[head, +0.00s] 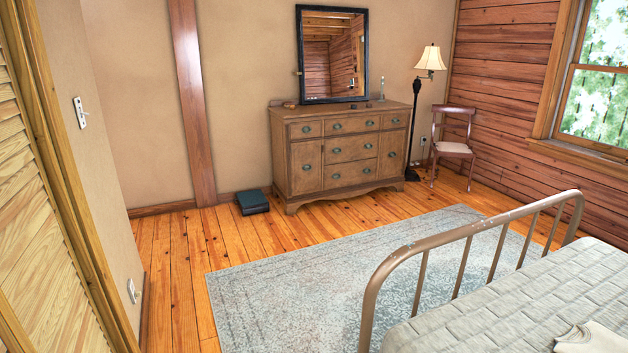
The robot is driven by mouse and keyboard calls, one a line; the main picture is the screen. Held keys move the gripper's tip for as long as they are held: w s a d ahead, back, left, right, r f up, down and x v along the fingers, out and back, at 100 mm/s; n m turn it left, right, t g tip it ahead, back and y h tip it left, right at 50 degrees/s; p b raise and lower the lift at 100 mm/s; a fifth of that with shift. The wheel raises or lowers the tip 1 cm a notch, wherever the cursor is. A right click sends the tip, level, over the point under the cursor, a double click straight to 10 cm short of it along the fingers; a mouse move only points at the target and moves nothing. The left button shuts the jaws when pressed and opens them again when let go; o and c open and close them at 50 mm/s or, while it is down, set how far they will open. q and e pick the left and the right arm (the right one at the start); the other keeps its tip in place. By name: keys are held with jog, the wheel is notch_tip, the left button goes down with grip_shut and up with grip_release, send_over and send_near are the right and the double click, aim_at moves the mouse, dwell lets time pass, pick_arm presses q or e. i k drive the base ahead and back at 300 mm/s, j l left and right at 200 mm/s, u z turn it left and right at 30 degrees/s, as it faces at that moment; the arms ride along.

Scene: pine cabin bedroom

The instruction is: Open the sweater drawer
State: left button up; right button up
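A wooden dresser (292,152) stands against the far wall, slightly right of centre in the head view. It has several drawers in its front: a top row, with two wider drawers below in the middle. Doors or panels flank these at the sides. The fronts carry dark oval pulls. All the drawers look shut. The middle drawer (363,147) and the lower middle drawer (362,171) show no contents. I cannot tell from the outside which drawer is for sweaters. Neither of my grippers is in view.
A bed with a metal footboard (425,243) fills the lower right. A pale rug (300,285) covers the floor before the dresser. A dark box-like item (253,202) lies left of the dresser. A lamp (416,110) and chair (453,147) stand right. Bare floor (177,265) is clear.

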aim_at(351, 148)
jog(key=i+j+u, duration=0.2)
jog(key=i, duration=0.35)
jog(key=i+j+u, duration=0.2)
jog(key=i, duration=0.35)
jog(key=i+j+u, duration=0.2)
jog(key=i, duration=0.35)
jog(key=i+z, duration=0.25)
jog(key=i, duration=0.8)
jog(key=i+j+z, duration=0.1)
jog(key=i+z, duration=0.15)
jog(key=i, duration=0.8)
jog(key=i+l+z, duration=0.25)
jog(key=i+z, duration=0.15)
jog(key=i, duration=0.75)
jog(key=i+j+z, duration=0.1)
jog(key=i+z, duration=0.3)
jog(key=i, duration=1)
